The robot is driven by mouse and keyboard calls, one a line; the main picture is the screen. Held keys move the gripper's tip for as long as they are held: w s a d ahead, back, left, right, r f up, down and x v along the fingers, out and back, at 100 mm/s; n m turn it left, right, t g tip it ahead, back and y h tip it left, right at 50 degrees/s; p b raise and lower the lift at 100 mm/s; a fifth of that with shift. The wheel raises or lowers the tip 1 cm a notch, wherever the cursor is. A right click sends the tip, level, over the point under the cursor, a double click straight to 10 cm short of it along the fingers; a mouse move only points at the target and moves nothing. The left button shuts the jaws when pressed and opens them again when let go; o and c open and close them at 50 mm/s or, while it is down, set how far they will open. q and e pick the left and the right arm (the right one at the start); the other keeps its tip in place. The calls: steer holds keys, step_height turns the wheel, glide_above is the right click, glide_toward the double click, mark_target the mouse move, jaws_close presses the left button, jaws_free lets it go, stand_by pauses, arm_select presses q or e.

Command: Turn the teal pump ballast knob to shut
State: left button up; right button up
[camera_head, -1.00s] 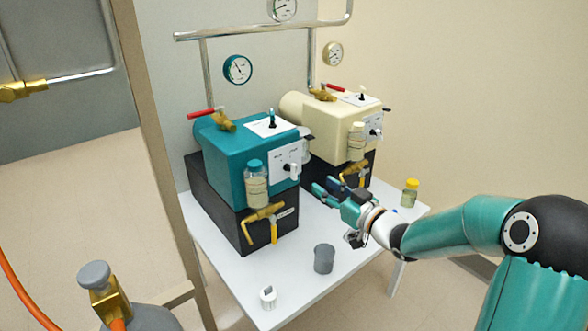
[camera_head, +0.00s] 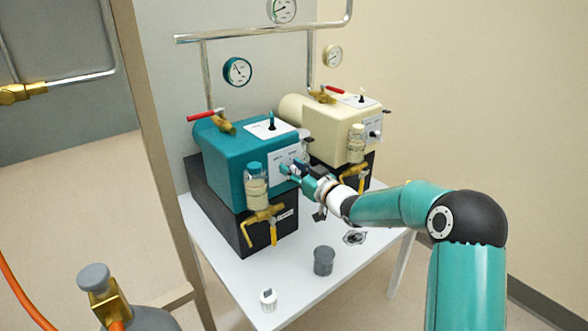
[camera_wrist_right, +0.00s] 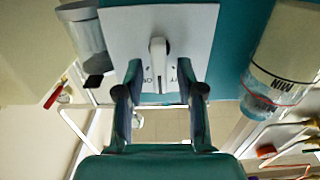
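The teal pump (camera_head: 226,160) stands on the white table with its white front plate (camera_head: 283,157) facing me. My right gripper (camera_head: 291,170) is at that plate. In the right wrist view the ballast knob, a pale lever-shaped knob (camera_wrist_right: 158,62), sits on the plate (camera_wrist_right: 190,30). My right gripper's fingers (camera_wrist_right: 159,72) are open, one on each side of the knob with gaps between. The plate lettering is partly hidden by the fingers and looks upside down there. In the head view the gripper covers the knob. My left gripper is not in view.
A cream pump (camera_head: 335,125) stands behind to the right. A sight-glass bottle (camera_head: 256,185) and brass valve (camera_head: 263,215) are on the teal pump's front. A grey cup (camera_head: 323,260) and small white item (camera_head: 267,299) stand on the table (camera_head: 290,283), whose front is mostly clear.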

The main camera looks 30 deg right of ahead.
jaws_close()
steer(key=n+b, duration=0.2)
steer(key=b, duration=0.1)
steer(key=n+b, duration=0.1)
steer(key=shift+a+f, duration=0.25)
steer(key=shift+f, duration=0.05)
steer(key=shift+a+r+n+b, duration=0.1)
steer(key=shift+a+n+b, duration=0.05)
steer(key=shift+n+b, duration=0.7)
steer(key=shift+a+n+b, duration=0.1)
steer(key=shift+n+b, duration=0.65)
steer(key=shift+b, duration=0.2)
jaws_free()
